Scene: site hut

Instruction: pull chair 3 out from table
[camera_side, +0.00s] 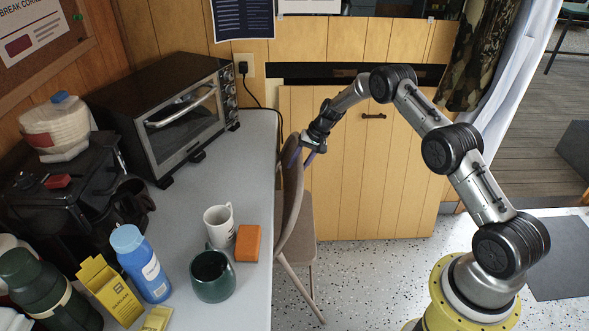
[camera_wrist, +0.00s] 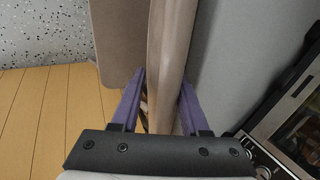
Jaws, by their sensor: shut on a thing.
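A beige-brown chair (camera_side: 297,215) stands at the right edge of the grey table (camera_side: 252,170). Its backrest (camera_side: 291,185) is upright close along the table edge, and its seat lies to the right of the backrest. My gripper (camera_side: 306,152) is at the upper part of the backrest. In the wrist view the purple fingers (camera_wrist: 160,100) are on either side of the backrest's edge (camera_wrist: 172,50), shut on it. The seat shows at the upper left of the wrist view (camera_wrist: 120,45). The chair's far legs are mostly hidden. No number is visible on the chair.
On the table are a toaster oven (camera_side: 175,115), a white mug (camera_side: 219,225), a green mug (camera_side: 211,275), an orange block (camera_side: 248,243) and a blue bottle (camera_side: 141,263). A wooden cabinet (camera_side: 350,170) stands behind the chair. Speckled floor (camera_side: 370,275) is clear right of the chair.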

